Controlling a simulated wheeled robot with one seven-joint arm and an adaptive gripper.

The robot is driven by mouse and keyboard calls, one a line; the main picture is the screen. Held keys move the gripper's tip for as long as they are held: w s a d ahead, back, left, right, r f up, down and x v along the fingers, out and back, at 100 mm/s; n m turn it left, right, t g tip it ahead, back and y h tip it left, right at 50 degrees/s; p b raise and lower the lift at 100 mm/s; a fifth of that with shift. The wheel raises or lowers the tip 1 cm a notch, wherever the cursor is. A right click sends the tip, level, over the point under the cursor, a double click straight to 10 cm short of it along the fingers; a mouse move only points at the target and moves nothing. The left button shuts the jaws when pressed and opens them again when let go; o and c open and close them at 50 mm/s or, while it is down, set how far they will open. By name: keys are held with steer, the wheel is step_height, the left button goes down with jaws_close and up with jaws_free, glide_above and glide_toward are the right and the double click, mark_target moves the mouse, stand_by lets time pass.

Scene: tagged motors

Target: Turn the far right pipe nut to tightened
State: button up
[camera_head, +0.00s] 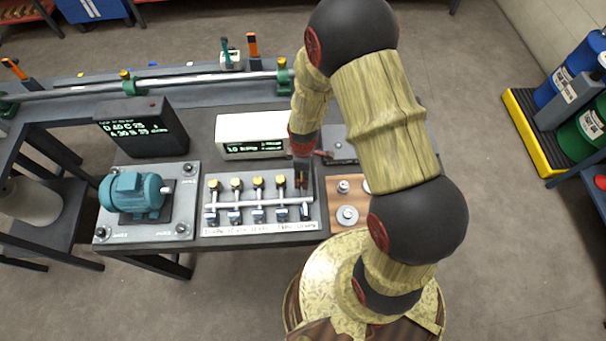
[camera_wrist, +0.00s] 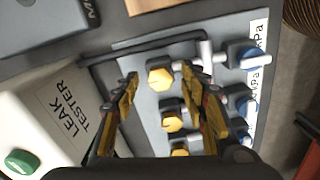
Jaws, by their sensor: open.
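The pipe nuts are brass hexagons in a row along a pale pipe on a grey panel (camera_head: 222,200). In the head view, my gripper (camera_head: 301,184) points down at the right end of the row and hides the far right nut. In the wrist view, my gripper (camera_wrist: 160,72) is open, and the far right pipe nut (camera_wrist: 160,76) shows between its fingertips, with a gap on each side. I cannot tell how far above the nut the tips are. More nuts follow below it, partly behind the right finger, including a neighbouring nut (camera_wrist: 172,117).
Blue-capped fittings (camera_wrist: 248,55) line the panel's front side. A white leak tester (camera_head: 250,147) stands behind. A teal motor (camera_head: 135,192) is to the left, and a wooden board (camera_head: 345,216) with metal parts is to the right. A long shaft (camera_head: 200,79) runs along the back.

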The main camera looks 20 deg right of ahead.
steer(key=shift+c, duration=0.8)
jaws_close()
steer(key=shift+m, duration=0.3)
steer(key=m, duration=0.3)
steer(key=shift+m, duration=0.3)
steer(key=m, duration=0.4)
steer(key=shift+m+b, duration=0.3)
steer(key=m, duration=0.9)
